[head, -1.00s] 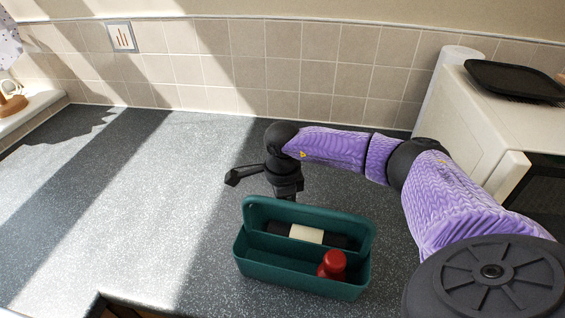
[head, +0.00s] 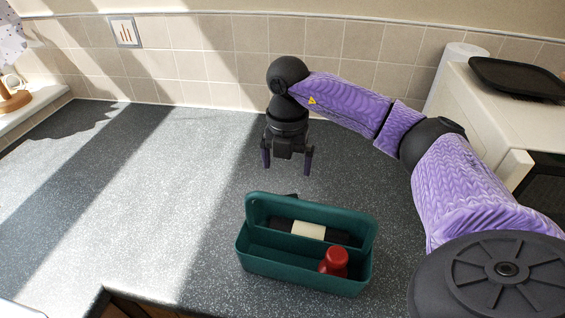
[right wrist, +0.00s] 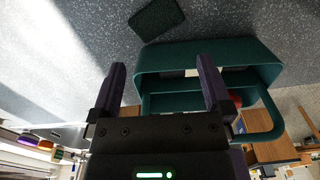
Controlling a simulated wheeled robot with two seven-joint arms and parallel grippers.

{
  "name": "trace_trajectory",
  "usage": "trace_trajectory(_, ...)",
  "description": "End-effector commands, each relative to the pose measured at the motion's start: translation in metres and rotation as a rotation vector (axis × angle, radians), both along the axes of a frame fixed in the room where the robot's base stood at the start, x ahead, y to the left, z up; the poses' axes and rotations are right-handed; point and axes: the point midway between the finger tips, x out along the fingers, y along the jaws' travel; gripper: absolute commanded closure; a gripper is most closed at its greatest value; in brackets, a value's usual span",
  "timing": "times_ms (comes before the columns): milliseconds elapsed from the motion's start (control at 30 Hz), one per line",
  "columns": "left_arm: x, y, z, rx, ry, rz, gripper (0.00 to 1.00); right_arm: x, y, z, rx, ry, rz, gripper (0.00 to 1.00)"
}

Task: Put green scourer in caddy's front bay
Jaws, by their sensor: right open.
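The teal caddy (head: 300,274) stands on the counter near its front edge; it also shows in the right wrist view (right wrist: 205,52). A red-capped bottle (head: 335,262) is in its front part. A dark green flat pad, the scourer (right wrist: 157,18), lies on the counter beside the caddy in the right wrist view. In the head view only a small dark piece (head: 291,196) shows behind the caddy, mostly hidden. My right gripper (head: 287,167) is open and empty, above the counter behind the caddy; its fingers (right wrist: 162,66) point down. My left gripper is out of view.
A dark item with a cream band (head: 308,230) lies in the caddy behind the bottle. A white appliance (head: 490,120) with a black tray (head: 518,78) stands at right. The counter (head: 120,220) left of the caddy is clear.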

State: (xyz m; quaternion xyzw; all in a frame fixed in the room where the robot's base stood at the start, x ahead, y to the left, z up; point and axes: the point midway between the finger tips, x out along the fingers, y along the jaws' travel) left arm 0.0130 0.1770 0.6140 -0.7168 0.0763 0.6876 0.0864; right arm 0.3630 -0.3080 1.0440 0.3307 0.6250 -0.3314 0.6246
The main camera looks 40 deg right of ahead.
Motion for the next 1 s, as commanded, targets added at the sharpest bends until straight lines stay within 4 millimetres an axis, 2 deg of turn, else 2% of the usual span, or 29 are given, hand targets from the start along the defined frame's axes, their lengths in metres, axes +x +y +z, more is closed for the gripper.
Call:
trace_trajectory(33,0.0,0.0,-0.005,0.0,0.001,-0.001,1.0,0.0,0.0,-0.005,0.001,0.0,-0.214,0.0)
trace_trajectory(100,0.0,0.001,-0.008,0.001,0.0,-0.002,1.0,0.0,-0.001,-0.007,0.001,0.001,-0.533,0.0)
trace_trajectory(200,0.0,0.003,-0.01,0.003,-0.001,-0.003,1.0,-0.001,-0.002,-0.008,0.001,0.001,-0.867,0.0)
trace_trajectory(300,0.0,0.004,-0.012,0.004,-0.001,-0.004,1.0,-0.001,-0.002,-0.009,0.0,0.0,-1.047,0.0)
trace_trajectory(400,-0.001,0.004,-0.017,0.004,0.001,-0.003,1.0,-0.002,-0.003,-0.025,-0.002,0.002,-1.103,0.0)
trace_trajectory(633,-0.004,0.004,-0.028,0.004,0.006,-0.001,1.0,-0.003,-0.004,-0.064,-0.003,0.002,-1.102,0.0)
trace_trajectory(800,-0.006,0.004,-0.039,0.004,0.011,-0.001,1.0,-0.006,-0.009,-0.099,-0.002,0.003,-1.102,0.0)
trace_trajectory(900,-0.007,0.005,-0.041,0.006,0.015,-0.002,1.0,-0.006,-0.009,-0.108,-0.001,0.001,-1.101,0.0)
trace_trajectory(1000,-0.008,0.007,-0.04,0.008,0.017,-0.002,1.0,-0.006,-0.009,-0.108,0.0,-0.001,-1.1,0.0)
